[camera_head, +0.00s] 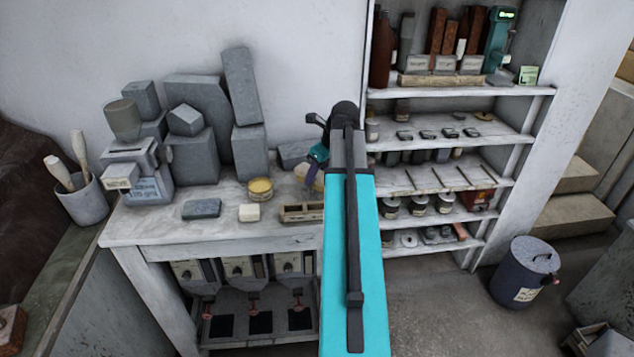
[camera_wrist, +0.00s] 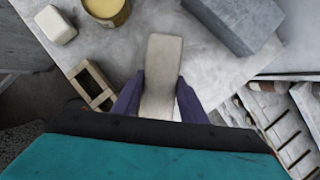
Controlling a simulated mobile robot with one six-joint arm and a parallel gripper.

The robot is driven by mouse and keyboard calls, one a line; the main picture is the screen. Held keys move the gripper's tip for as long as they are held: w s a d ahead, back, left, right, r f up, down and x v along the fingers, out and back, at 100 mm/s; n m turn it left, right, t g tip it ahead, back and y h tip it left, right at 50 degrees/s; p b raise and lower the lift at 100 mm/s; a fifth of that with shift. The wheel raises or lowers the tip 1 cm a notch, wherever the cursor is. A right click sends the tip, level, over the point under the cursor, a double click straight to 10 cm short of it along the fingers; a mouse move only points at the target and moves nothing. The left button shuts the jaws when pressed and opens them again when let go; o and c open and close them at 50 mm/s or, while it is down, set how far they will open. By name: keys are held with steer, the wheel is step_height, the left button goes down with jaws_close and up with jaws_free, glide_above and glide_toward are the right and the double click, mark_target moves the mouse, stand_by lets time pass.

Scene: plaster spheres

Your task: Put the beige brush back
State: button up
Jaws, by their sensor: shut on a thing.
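My gripper (camera_wrist: 160,92) is shut on the beige brush (camera_wrist: 161,62), which shows as a long pale bar between the two purple fingers in the wrist view. Its lower end is hidden by my gripper. In the head view my gripper (camera_head: 313,168) is over the right part of the worktable (camera_head: 190,225), and my arm hides much of it. Only a small part of the brush (camera_head: 304,174) shows there. I cannot tell whether the brush touches the tabletop.
A slotted wooden holder (camera_head: 302,213) lies at the table's front edge, near a yellow tin (camera_head: 260,190), a whitish block (camera_head: 249,213) and a dark grey block (camera_head: 202,209). Large grey blocks (camera_head: 200,155) stand behind. A loaded shelf unit (camera_head: 455,92) is to the right.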

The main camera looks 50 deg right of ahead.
mark_target(316, 182)
steer(key=shift+f+p, duration=0.55)
steer(key=shift+f, duration=1.15)
steer(key=shift+f, duration=0.1)
steer(key=o, duration=1.2)
steer(key=shift+b+v, duration=1.6)
steer(key=shift+v, duration=4.5)
